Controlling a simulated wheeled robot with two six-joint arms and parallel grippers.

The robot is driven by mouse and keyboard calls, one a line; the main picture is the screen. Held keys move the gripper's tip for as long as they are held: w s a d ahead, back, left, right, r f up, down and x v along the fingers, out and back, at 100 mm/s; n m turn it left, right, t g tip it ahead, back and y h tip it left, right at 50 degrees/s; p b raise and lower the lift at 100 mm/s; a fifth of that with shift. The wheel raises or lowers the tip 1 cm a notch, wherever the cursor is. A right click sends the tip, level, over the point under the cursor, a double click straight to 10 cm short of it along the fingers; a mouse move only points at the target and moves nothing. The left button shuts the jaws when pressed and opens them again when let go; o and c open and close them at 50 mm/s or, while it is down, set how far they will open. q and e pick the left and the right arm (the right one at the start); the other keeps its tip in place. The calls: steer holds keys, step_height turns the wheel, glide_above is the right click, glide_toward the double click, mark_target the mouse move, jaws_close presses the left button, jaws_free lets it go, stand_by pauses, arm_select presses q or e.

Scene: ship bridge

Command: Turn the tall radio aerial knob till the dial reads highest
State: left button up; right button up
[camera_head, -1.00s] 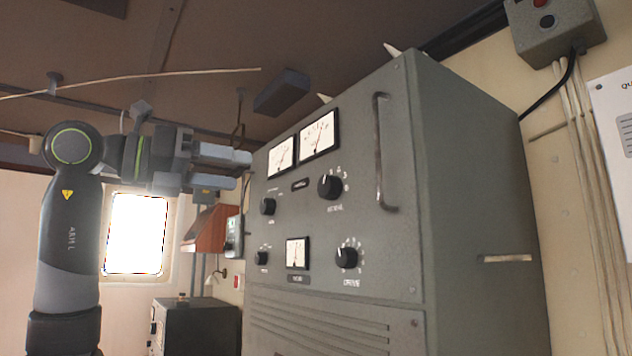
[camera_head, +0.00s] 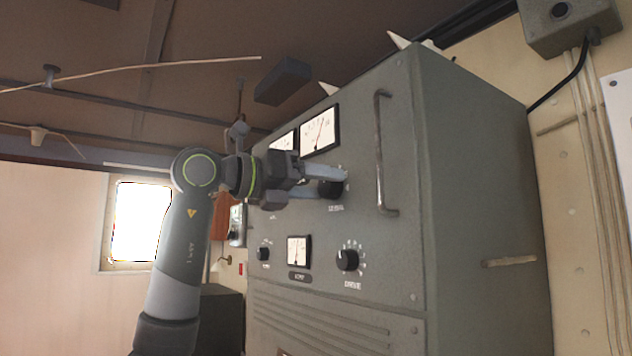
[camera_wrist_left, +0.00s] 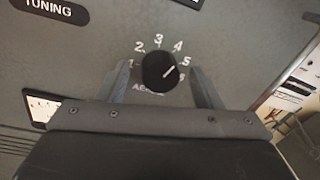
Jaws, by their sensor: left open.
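The black aerial knob (camera_head: 329,189) is on the front of the tall grey radio cabinet (camera_head: 400,262), below the upper dials. In the left wrist view the knob (camera_wrist_left: 159,73) has a scale from 1 to 6, and its white pointer aims about at 5. My left gripper (camera_head: 332,183) is open, with one finger on each side of the knob; I cannot tell whether they touch it. The upper right dial (camera_head: 320,131) has its needle a little right of upright. The upper left dial (camera_head: 284,143) is partly hidden by the gripper.
A vertical handle (camera_head: 381,155) stands out right of the knob. The drive knob (camera_head: 347,260), a small lower dial (camera_head: 298,250) and a small knob (camera_head: 263,254) lie below. A grey box with a cable (camera_head: 568,20) is on the right wall.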

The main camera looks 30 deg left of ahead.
arm_select(q)
steer(key=c, duration=1)
steer(key=shift+o, duration=0.2)
steer(key=n, duration=0.7)
steer(key=shift+a+f+t, duration=0.1)
steer(key=shift+t, duration=0.3)
steer(key=shift+n, duration=0.4)
steer(key=o, duration=1)
steer(key=shift+c, duration=0.2)
